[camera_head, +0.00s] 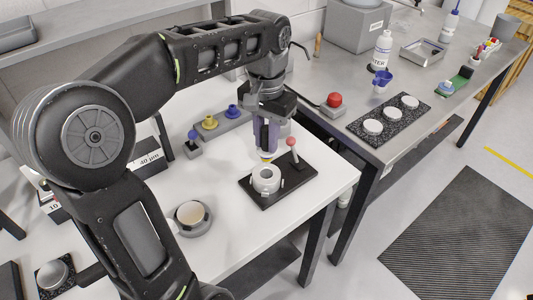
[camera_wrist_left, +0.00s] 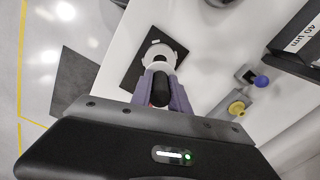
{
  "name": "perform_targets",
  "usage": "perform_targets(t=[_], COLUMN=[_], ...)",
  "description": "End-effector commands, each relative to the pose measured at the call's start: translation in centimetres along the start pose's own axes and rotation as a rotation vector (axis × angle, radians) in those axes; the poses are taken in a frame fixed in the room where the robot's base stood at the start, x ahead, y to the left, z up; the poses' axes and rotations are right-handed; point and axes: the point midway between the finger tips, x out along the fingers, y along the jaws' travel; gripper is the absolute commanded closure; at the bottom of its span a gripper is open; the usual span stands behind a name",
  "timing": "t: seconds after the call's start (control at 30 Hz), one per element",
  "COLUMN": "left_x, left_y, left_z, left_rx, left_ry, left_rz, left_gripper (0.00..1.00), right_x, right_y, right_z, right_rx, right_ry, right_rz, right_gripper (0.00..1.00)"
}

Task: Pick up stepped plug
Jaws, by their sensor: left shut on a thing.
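My left gripper (camera_head: 266,152) is shut above a pale ring-shaped fixture (camera_head: 266,179) on a black base plate (camera_head: 259,198). The thing between its purple fingers, which I take to be the stepped plug, is mostly hidden. In the left wrist view a dark rounded thing (camera_wrist_left: 160,88) shows between the fingers, just in front of the ring. I cannot tell whether the held thing touches the ring. My right gripper is not in view.
A red-knobbed lever (camera_head: 291,143) stands on the plate close beside the gripper. Yellow and blue knobbed pieces (camera_head: 209,122) stand on a grey block behind. A red button (camera_head: 334,100) and discs on a speckled mat (camera_head: 388,118) lie right.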

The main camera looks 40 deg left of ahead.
Motion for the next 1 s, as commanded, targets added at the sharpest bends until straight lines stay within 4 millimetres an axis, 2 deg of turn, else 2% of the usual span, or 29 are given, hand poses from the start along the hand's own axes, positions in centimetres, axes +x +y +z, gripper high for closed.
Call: perform_targets(t=[0.07,0.2,1.0], left_x=[-1.9,-3.0,-3.0], left_y=[0.0,0.0,0.0], left_z=[0.0,0.0,0.0], left_rx=[0.001,0.0,0.001], left_ry=[0.001,0.0,0.0], left_rz=[0.0,0.0,0.0], left_gripper=[1.0,1.0,1.0], right_x=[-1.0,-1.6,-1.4], right_y=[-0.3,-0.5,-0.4], right_z=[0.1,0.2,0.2], right_rx=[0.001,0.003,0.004], right_ry=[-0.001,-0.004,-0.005], right_rz=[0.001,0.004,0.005], right_gripper=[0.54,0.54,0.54])
